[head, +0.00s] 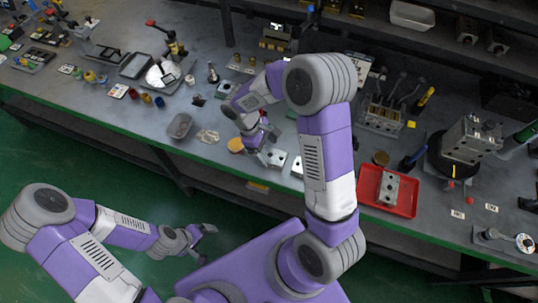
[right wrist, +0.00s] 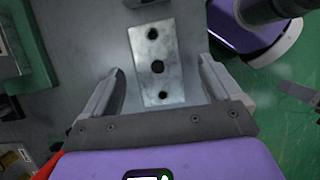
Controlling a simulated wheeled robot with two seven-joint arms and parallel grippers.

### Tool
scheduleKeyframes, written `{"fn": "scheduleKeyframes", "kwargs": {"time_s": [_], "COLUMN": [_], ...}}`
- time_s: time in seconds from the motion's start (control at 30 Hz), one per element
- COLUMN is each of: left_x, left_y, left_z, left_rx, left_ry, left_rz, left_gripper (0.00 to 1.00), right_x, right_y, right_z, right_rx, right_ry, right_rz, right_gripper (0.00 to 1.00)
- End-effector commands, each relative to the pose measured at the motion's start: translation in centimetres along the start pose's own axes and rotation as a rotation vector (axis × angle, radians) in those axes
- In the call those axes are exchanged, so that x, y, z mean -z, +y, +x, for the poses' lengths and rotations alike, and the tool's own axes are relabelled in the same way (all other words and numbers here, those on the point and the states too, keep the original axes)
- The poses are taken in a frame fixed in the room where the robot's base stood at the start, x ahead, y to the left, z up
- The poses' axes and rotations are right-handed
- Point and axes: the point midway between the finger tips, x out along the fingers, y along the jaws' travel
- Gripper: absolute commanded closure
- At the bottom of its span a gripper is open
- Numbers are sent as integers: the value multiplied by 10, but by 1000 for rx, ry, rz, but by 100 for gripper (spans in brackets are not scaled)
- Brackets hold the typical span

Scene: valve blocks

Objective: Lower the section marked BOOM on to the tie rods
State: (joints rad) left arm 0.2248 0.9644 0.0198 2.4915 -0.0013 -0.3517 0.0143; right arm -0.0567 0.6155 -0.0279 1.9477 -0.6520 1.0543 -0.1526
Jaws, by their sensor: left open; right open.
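No BOOM marking is readable, so I cannot tell which section carries it. A grey metal block with three holes (right wrist: 156,65) lies between the spread fingers of my right gripper (right wrist: 161,78) in the right wrist view; the fingers stand apart from its sides. In the head view my right gripper (head: 268,146) is low over the bench beside a small light block (head: 276,158). Another block (head: 388,189) lies in a red tray (head: 366,197). A larger grey block (head: 471,139) sits on a round black stand (head: 438,160). Tie rods cannot be made out. My left gripper (head: 205,230) is open and empty, off the bench.
A valve bank with levers (head: 381,116) stands behind the red tray. A grey dish (head: 179,126) and small coloured parts lie to the left. White label cards (head: 491,208) lie before the black stand. My right arm hides part of the bench middle.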

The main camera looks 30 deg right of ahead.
Motion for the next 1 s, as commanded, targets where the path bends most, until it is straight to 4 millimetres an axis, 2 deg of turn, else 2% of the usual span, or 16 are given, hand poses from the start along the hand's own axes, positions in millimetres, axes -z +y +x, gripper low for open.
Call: {"fn": "scheduleKeyframes", "kwargs": {"time_s": [0.1, 0.23, 0.53, 1.0], "left_x": [0, 1, 1, 1], "left_y": [-3, -4, -4, -4], "left_z": [7, 10, 10, 10], "left_rx": [0, 0, 0, 0], "left_ry": [0, 1, 1, 1], "left_rz": [0, 0, 0, 0], "left_gripper": [8, 8, 8, 8], "right_x": [4, 3, 3, 3], "right_y": [2, 2, 3, 3], "right_z": [22, 38, 41, 41], "right_rx": [3, 2, 1, 1], "right_ry": [-3, -3, 0, 0], "right_rz": [-1, -2, -1, -1], "right_gripper": [8, 8, 8, 79]}}
